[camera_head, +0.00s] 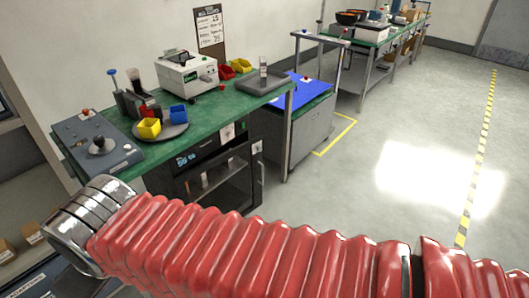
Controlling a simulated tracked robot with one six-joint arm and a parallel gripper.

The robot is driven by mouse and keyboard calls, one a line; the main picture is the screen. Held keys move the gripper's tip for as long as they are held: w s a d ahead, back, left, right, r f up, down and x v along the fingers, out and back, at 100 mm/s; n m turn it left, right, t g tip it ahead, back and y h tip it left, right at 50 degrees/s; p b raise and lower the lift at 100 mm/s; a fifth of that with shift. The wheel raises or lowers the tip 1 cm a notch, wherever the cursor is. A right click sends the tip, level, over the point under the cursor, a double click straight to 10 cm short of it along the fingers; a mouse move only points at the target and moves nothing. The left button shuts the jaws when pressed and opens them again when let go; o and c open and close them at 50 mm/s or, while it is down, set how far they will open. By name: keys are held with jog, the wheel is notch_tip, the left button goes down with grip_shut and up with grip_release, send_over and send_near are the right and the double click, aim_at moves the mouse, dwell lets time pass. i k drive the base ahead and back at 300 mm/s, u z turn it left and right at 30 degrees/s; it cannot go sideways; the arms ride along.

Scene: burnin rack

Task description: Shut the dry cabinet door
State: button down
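The dry cabinet (203,150) is a black box with a small lit display, standing under the green-topped bench. Its dark glass door (228,187) shows below the display, with a pale upright handle at its right edge. The door's right edge seems to stand out from the cabinet front, so it looks partly open; how far I cannot tell. Pale items show dimly behind the glass. My red-sleeved arm crosses the foreground and hides the lower part of the cabinet and door. My gripper is not in view.
The green bench (218,108) carries a grey control box (95,140), a white instrument (187,73) and small coloured bins. A grey cart (312,125) with a blue top stands right of the cabinet. Open floor (400,150) lies to the right.

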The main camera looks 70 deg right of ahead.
aim_at(257, 166)
jog(key=u, duration=1.3)
jog(key=k, duration=1.55)
jog(key=z, duration=1.5)
